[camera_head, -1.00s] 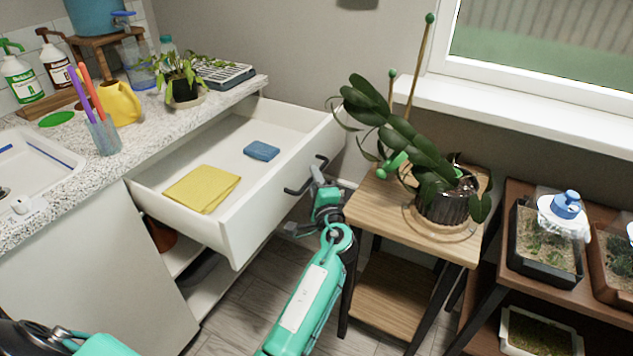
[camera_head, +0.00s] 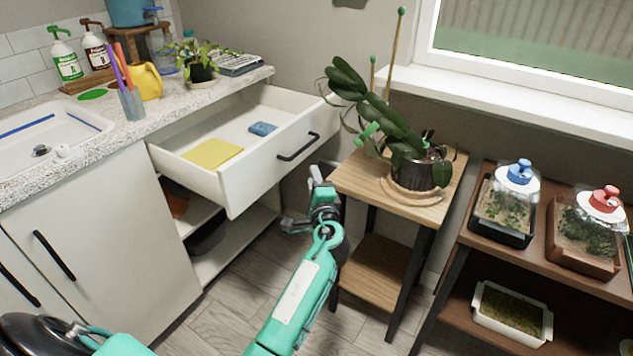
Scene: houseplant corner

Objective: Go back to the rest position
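My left arm reaches up through the middle of the view. Its gripper (camera_head: 302,199) is open and empty, with its two fingers spread apart. It is in front of the open white drawer (camera_head: 262,172), below and apart from the drawer's black handle (camera_head: 298,147), and left of the wooden plant stand (camera_head: 350,182). My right gripper is not in view.
The drawer holds a yellow cloth (camera_head: 212,153) and a blue cloth (camera_head: 262,129). A leaning orchid (camera_head: 395,120) stands in a dark pot on the stand. A brown shelf (camera_head: 545,255) with terrariums is at right. Grey floor (camera_head: 225,325) is clear at lower middle.

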